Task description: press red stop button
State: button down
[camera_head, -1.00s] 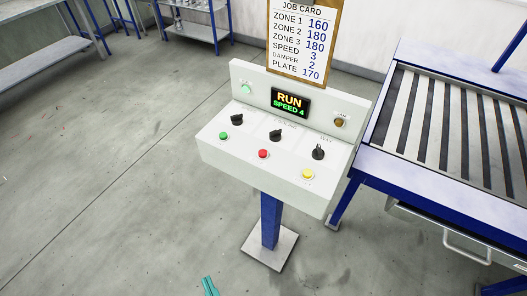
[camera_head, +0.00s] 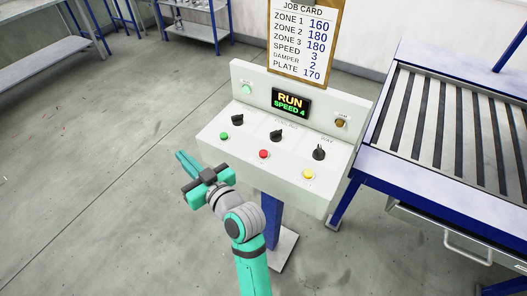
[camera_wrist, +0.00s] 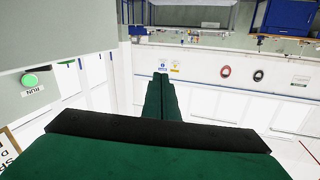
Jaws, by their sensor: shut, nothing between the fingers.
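The red stop button (camera_head: 264,154) sits at the middle of the front row on the white control panel (camera_head: 228,153), between a green button (camera_head: 224,136) and a yellow button (camera_head: 308,174). My gripper (camera_head: 181,158) is shut and empty, in front of the panel's left end in the head view, apart from the red button and to its left. In the wrist view my gripper's fingers (camera_wrist: 161,98) lie together and point away from the camera. The red button does not show in the wrist view; a green lamp (camera_wrist: 30,80) labelled RUN shows at left.
The display (camera_head: 291,102) reads RUN, SPEED 4. Three black knobs, such as the middle one (camera_head: 276,135), stand behind the buttons. A job card (camera_head: 302,40) rises behind the panel. A blue-framed slatted table (camera_head: 365,170) stands at right. The floor at left is clear.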

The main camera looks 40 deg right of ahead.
jog(key=d+r+n+g+y, duration=0.1)
jog(key=d+r+n, duration=0.3)
jog(key=d+r, duration=0.15)
notch_tip(320, 180, up, 6)
jog(key=f+n+g+h, duration=0.1)
jog(key=n+g+h, duration=0.1)
jog(key=n+g, duration=0.45)
send_over(266, 155)
jog(key=shift+s+r+m+g, duration=0.1)
jog(key=shift+r+m+g, duration=0.15)
jog(key=shift+m+g, duration=0.1)
notch_tip(266, 155, down, 8)
jog(key=shift+a+f, duration=0.1)
jog(key=shift+f, duration=0.3)
dwell(1.0)
